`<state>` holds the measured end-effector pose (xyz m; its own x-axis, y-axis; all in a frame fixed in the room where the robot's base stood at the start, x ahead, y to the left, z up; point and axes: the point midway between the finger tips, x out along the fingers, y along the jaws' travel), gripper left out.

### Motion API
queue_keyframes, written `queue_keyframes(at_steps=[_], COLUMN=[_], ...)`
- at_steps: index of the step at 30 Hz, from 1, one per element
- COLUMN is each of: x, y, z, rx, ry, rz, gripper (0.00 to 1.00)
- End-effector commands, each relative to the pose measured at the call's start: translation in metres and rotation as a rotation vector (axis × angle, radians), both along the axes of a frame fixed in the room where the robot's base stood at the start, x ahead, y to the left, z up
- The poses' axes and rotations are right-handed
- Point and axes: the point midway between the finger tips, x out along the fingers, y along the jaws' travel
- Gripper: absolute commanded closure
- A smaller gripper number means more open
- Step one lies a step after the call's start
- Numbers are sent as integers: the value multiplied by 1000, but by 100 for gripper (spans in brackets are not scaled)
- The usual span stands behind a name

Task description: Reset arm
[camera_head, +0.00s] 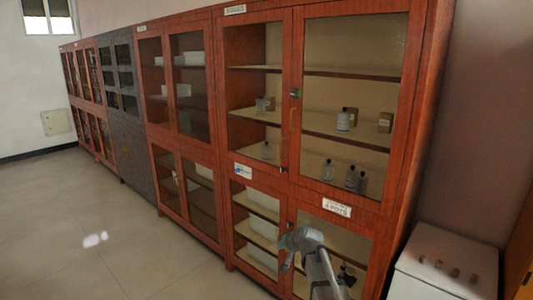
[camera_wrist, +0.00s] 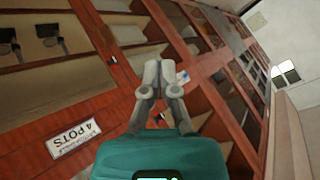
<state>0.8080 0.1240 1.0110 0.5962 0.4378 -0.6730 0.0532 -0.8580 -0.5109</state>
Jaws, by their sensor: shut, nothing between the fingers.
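My gripper (camera_wrist: 160,73) shows in the wrist view with its two grey fingers close together and nothing held between them. Behind it is the wooden, glass-fronted cabinet (camera_wrist: 110,105), which appears tilted in that view. In the head view my grey arm rises at the bottom, in front of the lower doors of the near cabinet (camera_head: 292,100). I cannot make out the fingertips clearly there. Whether any part of my arm touches the cabinet cannot be told.
Bottles (camera_head: 343,121) and small boxes (camera_head: 385,122) stand on shelves behind glass. A white label (camera_wrist: 75,138) reads "4 POTS". A white box-like unit (camera_head: 443,265) stands right of the cabinet. A grey cabinet (camera_head: 125,110) stands farther along. The floor (camera_head: 90,215) at left is clear.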

Motion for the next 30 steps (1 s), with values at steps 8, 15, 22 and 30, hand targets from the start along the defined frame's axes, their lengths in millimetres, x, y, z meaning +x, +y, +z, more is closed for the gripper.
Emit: queue_keyframes(at_steps=[8,15,22,30], x=[-139,-234,-270,-270], y=[-58,-105,-124,-125], z=[-44,-59,-61,-61], rx=[-282,-465,-535,-538], ry=[296,533,634,641], rz=[99,123,122,122], gripper=[100,100,100,100])
